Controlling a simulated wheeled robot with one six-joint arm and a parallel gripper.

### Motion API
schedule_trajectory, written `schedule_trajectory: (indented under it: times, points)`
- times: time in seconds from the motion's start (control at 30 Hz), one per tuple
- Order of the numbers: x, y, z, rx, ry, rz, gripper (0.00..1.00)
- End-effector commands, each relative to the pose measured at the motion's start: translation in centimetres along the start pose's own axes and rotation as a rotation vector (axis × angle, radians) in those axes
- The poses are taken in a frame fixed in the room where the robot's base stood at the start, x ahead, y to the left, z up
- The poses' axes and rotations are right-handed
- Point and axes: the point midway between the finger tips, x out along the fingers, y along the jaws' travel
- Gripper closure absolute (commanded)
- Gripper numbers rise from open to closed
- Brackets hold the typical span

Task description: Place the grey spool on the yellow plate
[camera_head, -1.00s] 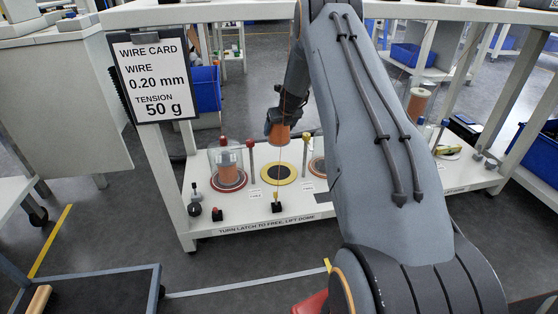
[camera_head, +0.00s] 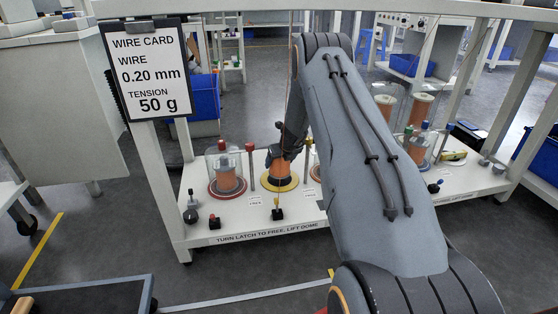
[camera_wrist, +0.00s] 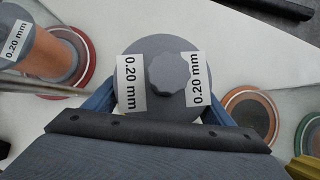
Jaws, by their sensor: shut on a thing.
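The grey spool (camera_wrist: 165,60) has grey flanges, a grey knob and two "0.20 mm" labels in the wrist view. Its copper-coloured winding (camera_head: 281,170) shows in the head view. My gripper (camera_head: 284,152) is shut on the spool from above; in the wrist view its blue fingers (camera_wrist: 160,100) lie at either side of the flange. The spool is upright over the yellow plate (camera_head: 290,184), whose yellow rim shows around its base. I cannot tell whether the spool touches the plate. In the wrist view the spool hides the plate.
Left of it, a spool under a clear dome stands on a red plate (camera_head: 228,194). A red-topped post (camera_head: 250,165) stands between them. My arm hides part of the shelf to the right. A wire card (camera_head: 150,75) hangs at left.

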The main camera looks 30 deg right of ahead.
Motion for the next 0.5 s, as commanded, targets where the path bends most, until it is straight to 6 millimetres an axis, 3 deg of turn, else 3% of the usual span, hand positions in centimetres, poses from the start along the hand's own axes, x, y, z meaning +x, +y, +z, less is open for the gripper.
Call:
schedule_trajectory:
  times: [0.2, 0.5]
  points:
    - [2.3, -0.1, -1.3, -0.001, -0.002, -0.001, 0.86]
    - [2.7, -0.1, -1.6, -0.001, -0.003, -0.001, 0.86]
